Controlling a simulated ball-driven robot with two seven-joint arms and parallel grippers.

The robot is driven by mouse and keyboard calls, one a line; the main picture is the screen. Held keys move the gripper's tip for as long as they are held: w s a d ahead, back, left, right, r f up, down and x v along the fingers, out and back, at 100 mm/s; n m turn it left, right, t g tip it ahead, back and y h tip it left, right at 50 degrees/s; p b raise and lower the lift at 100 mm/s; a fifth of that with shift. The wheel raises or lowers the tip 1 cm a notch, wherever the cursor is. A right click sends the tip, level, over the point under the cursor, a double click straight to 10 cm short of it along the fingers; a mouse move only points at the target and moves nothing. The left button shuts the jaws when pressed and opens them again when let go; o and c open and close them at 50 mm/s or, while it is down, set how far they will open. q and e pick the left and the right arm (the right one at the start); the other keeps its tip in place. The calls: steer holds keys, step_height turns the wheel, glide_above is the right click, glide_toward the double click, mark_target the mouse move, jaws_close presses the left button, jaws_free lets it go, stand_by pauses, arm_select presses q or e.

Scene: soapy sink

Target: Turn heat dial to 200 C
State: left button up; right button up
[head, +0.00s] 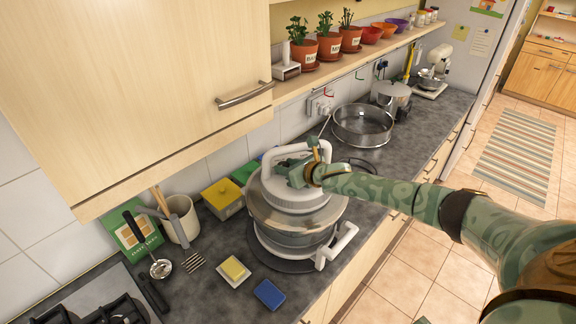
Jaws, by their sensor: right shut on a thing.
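A halogen-type oven with a white lid (292,196) and a clear glass bowl (258,210) stands on the dark counter, in a white frame with side handles. A white loop handle (285,150) rises over its lid. My right gripper (307,176) reaches in from the right and is down at the lid's top, beside the loop handle. It is shut on a small part there, which looks to be the heat dial. The gripper covers the dial, so its marks and setting cannot be read. My left gripper is not in view.
A yellow sponge (233,269) and a blue one (269,293) lie in front. A wall cupboard (150,80) overhangs the left side.

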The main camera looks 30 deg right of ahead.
steer(key=m+h, duration=0.2)
steer(key=a+m+h+p, duration=0.1)
steer(key=m+h, duration=0.1)
steer(key=shift+h, duration=0.4)
steer(key=shift+a+m+g+h+p, duration=0.15)
steer(key=shift+m+g+h+p, duration=0.25)
steer(key=shift+m+h, duration=1.35)
steer(key=shift+h, duration=0.25)
steer(key=o, duration=0.7)
